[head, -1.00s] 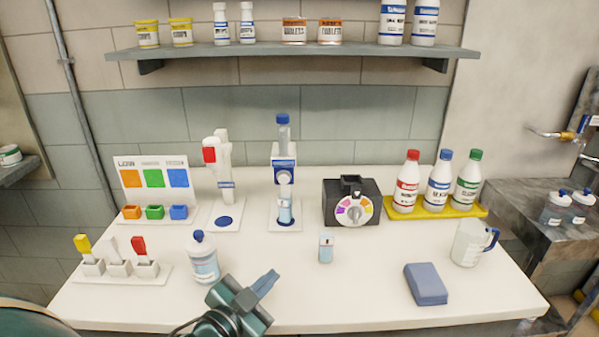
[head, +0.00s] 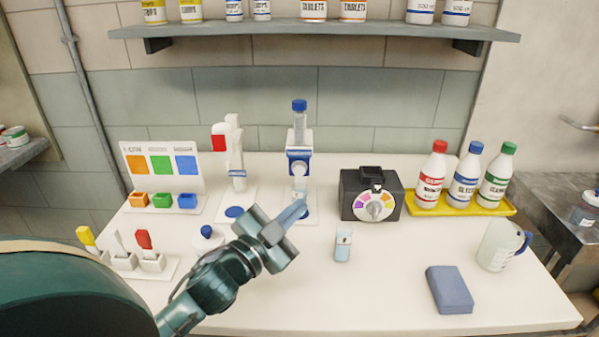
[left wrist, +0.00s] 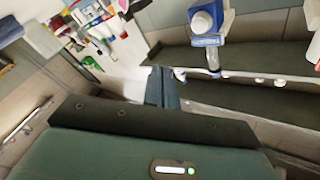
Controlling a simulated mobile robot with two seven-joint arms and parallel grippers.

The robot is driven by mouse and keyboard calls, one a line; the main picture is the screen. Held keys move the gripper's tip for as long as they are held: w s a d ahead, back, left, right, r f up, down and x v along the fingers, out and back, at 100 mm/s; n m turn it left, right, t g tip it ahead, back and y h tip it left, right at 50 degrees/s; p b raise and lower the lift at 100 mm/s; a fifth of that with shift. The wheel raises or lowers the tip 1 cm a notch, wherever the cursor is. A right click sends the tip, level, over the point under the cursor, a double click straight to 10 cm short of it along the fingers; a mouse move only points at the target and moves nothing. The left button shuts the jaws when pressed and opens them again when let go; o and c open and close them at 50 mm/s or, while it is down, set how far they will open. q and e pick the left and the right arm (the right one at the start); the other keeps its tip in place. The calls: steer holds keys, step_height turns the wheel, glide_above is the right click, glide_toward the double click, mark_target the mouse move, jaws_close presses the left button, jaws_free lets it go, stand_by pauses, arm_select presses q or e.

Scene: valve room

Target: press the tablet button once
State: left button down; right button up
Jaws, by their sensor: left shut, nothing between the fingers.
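My left gripper (head: 292,215) is shut and empty. In the head view its fingertips overlap the lower part of a white and blue dispenser (head: 299,155) with a blue-capped clear tube; I cannot tell whether they touch. A second white dispenser (head: 235,165) with a red part stands to its left, with a round blue pad (head: 235,212) at its base. No button is labelled legibly as the tablet one. In the left wrist view the shut fingers (left wrist: 161,88) point toward the table, with a blue and white part (left wrist: 205,22) above right. My right gripper is not in view.
A bottle (head: 207,236) stands partly hidden behind my left arm. A small clear container (head: 343,245), a black box with a dial (head: 370,195), a blue block (head: 449,289) and a jug (head: 499,245) stand to the right. A shelf (head: 315,33) runs above.

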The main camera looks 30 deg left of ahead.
mark_target(299, 171)
arm_select(q)
steer(key=w+a, duration=0.4)
steer(key=w, duration=0.3)
steer(key=shift+w+a, duration=0.15)
steer(key=shift+a, duration=0.05)
stand_by(0.4)
stand_by(0.9)
stand_by(0.5)
steer(key=shift+w+a, duration=0.1)
steer(key=shift+w+a, duration=0.15)
steer(key=shift+w, duration=0.1)
